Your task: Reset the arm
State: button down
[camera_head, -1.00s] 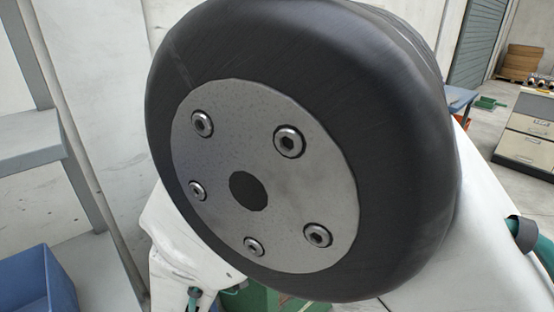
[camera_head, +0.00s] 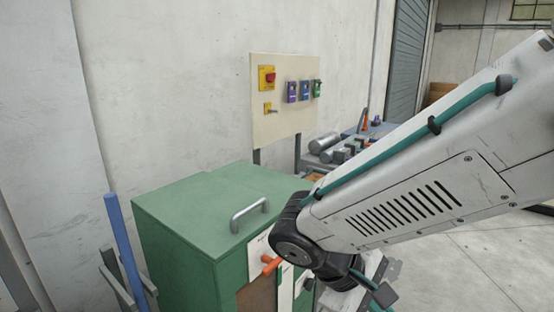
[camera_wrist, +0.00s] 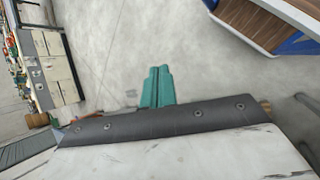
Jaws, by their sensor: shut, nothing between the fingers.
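My gripper (camera_wrist: 157,72) shows in the wrist view as two teal fingers side by side, closed together with nothing between them. They stick out past a dark bolted band and a white body, above bare grey concrete floor. In the head view my white arm reaches in from the right and slopes down to a dark joint in front of the green cabinet (camera_head: 190,205). My gripper itself cannot be made out in the head view.
The green cabinet has a grey handle on top and an orange lever (camera_head: 271,265) in front. A switch panel (camera_head: 285,120) and a bench with metal cylinders (camera_head: 325,142) stand behind. A blue post (camera_head: 123,245) is at left. The wrist view shows a drawer cabinet (camera_wrist: 55,70) and open floor.

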jog(key=s+d+r+m+t+y, duration=0.1)
jog(key=s+d+r+m+y, duration=0.6)
jog(key=s+d+m, duration=0.1)
jog(key=shift+s+d+t+y, duration=0.3)
jog(key=shift+d+y, duration=0.1)
jog(key=shift+d, duration=0.5)
jog(key=shift+r, duration=0.1)
